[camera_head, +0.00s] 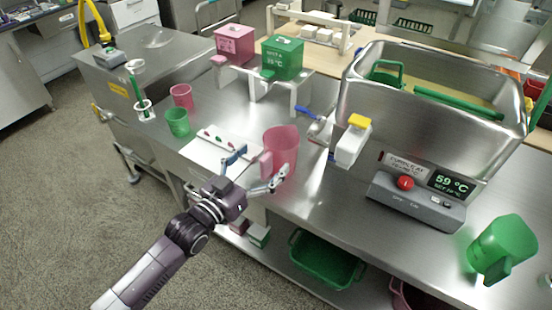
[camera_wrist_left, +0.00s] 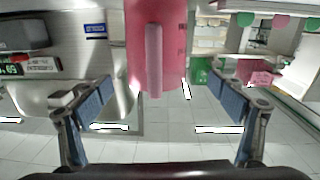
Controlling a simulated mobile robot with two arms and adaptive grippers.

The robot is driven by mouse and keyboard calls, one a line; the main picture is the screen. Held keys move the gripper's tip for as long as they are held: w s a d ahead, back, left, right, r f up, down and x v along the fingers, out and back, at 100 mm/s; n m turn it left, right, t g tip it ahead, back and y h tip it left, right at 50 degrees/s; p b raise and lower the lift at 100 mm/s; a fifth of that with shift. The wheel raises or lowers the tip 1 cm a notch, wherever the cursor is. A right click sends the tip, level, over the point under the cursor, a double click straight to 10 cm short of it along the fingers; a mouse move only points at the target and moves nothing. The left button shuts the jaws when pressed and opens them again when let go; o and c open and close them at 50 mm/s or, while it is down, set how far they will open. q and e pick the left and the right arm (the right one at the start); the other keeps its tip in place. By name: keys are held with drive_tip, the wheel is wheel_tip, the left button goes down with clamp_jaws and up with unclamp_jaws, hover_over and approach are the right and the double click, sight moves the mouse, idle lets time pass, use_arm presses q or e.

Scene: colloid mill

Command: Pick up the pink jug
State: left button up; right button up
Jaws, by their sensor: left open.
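The pink jug (camera_head: 281,150) stands upright on the steel table near its front edge in the head view. In the left wrist view the jug (camera_wrist_left: 172,50) is at the top middle, with its handle (camera_wrist_left: 154,60) pointing toward me. My left gripper (camera_head: 258,168) is at the jug's near left side, level with its body. In the left wrist view the left gripper (camera_wrist_left: 167,95) has its fingers spread wide, one on each side of the handle, with clear gaps. It holds nothing. My right gripper is not in view.
A green jug (camera_head: 502,247) stands at the table's right end. A control box (camera_head: 415,203) reading 59 °C sits before a steel basin (camera_head: 395,62). Pink and green cups (camera_head: 177,122) stand at the left. A white sheet (camera_head: 205,152) with small items lies left of the jug.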

sight(290, 137)
use_arm(q)
drive_tip(key=x, duration=0.4)
drive_tip(key=f+x, duration=0.1)
drive_tip(key=x, duration=0.1)
drive_tip(key=shift+w+d+p, duration=0.1)
drive_tip(key=shift+d+p, duration=0.25)
drive_tip(key=shift+d, duration=0.1)
drive_tip(key=c, duration=1.3)
